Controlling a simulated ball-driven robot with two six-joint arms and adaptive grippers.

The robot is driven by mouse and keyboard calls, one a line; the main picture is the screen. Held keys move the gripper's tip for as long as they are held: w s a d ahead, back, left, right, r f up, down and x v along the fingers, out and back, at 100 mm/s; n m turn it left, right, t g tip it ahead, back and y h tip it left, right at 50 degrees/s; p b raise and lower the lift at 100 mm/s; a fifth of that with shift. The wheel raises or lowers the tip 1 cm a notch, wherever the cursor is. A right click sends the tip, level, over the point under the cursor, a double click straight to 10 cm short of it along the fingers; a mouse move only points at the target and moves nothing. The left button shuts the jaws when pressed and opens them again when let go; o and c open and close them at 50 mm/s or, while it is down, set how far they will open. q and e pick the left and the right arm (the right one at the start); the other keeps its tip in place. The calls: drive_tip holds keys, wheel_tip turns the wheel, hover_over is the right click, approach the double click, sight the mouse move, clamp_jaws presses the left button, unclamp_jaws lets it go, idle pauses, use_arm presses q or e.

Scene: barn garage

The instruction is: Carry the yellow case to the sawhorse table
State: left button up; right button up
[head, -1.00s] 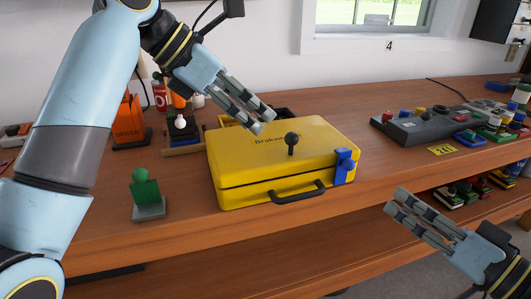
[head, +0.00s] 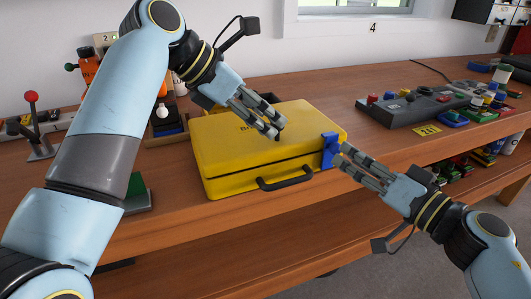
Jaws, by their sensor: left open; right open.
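The yellow case (head: 225,170) lies flat on the wooden workbench (head: 285,225), with its black handle (head: 286,178) on the front side. A blue fitting (head: 329,150) is on its right front corner. I cannot tell whether either gripper touches the case. No sawhorse table is in view.
A grey control box (head: 410,108) with coloured buttons stands to the right on the bench. A lower shelf runs below the bench top.

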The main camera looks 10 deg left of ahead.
use_arm(q)
drive_tip(key=shift+x, duration=1.6)
use_arm(e)
drive_tip(key=x, duration=0.3)
drive_tip(key=shift+a, duration=0.1)
use_arm(q)
clamp_jaws()
use_arm(e)
clamp_jaws()
